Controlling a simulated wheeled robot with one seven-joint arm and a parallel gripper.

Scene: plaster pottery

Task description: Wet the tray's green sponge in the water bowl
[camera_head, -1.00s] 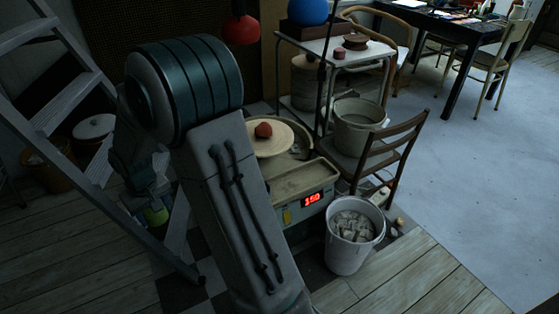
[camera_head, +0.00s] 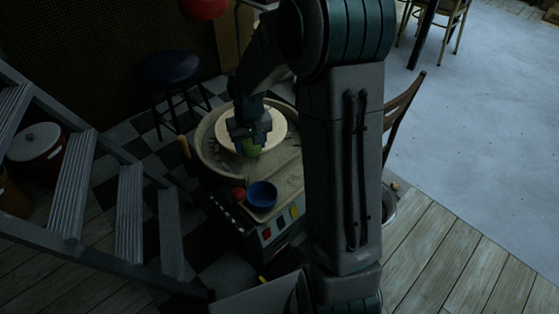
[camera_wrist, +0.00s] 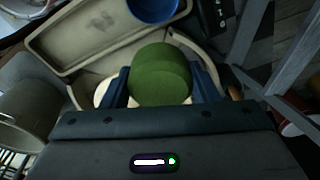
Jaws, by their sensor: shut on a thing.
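My gripper (camera_head: 250,135) is shut on the green sponge (camera_wrist: 160,74), which shows as a thick round piece between the two blue fingers in the wrist view. In the head view the sponge (camera_head: 251,148) is a small green patch below my gripper, over the pale wheel disc (camera_head: 274,133). The blue water bowl (camera_head: 262,195) stands at the front of the pottery wheel's tray (camera_head: 285,187), apart from the sponge. The bowl (camera_wrist: 152,8) is also at the top edge of the wrist view. I cannot make out the water in it.
A red ball-like thing (camera_head: 238,194) sits beside the bowl. A grey stepladder (camera_head: 130,205) stands left of the wheel, and a dark stool (camera_head: 169,70) behind it. A wooden chair (camera_head: 401,112) is to the right, partly behind my arm.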

